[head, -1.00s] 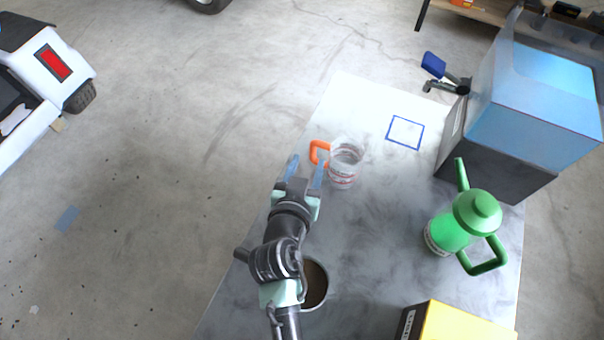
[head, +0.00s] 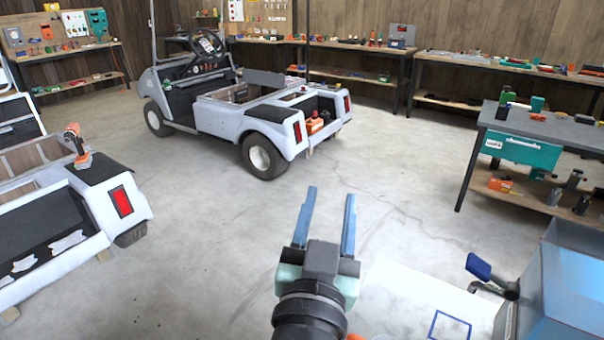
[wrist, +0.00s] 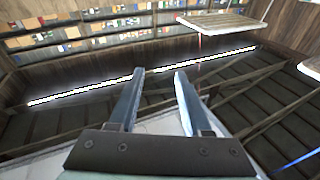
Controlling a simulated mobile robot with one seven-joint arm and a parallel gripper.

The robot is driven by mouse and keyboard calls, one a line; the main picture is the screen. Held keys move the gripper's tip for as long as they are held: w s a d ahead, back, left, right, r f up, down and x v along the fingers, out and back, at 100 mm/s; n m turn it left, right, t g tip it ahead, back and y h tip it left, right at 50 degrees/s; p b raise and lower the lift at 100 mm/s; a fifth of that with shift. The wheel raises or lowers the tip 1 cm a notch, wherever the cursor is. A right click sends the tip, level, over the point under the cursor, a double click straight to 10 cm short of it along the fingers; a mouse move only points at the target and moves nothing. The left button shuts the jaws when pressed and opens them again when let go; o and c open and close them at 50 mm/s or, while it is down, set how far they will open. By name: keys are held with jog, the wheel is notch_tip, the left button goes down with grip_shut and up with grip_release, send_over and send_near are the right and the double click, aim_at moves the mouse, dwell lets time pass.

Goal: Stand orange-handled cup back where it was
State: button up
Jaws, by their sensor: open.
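My gripper (head: 331,194) is open and empty, raised with its fingers pointing up and away in the head view. In the wrist view its two blue fingers stand apart with nothing between them (wrist: 160,75). Only a sliver of orange (head: 354,337), apparently the cup's handle, shows at the bottom edge of the head view beside my wrist. The cup's body is out of view. A blue square outline (head: 450,326) is marked on the pale table (head: 400,295) at the lower right, with nothing on its visible part.
A blue box-like machine (head: 565,285) with a blue-ended lever (head: 479,267) stands right of the square. White carts (head: 245,120) are on the floor, one close at left (head: 85,215). Workbenches line the back. The wrist view shows roof structure and a light strip (wrist: 100,88).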

jog(key=s+a+r+n+t+y, duration=0.1)
jog(key=s+r+t, duration=0.3)
jog(key=r, duration=0.9)
jog(key=s+a+r+n+t+y, duration=0.2)
jog(key=s+r, duration=0.6)
jog(key=r, duration=0.6)
jog(key=shift+a+r+n+t+y, duration=0.35)
jog(key=shift+t+y, duration=0.25)
jog(key=shift+t, duration=0.3)
jog(key=shift+f, duration=0.1)
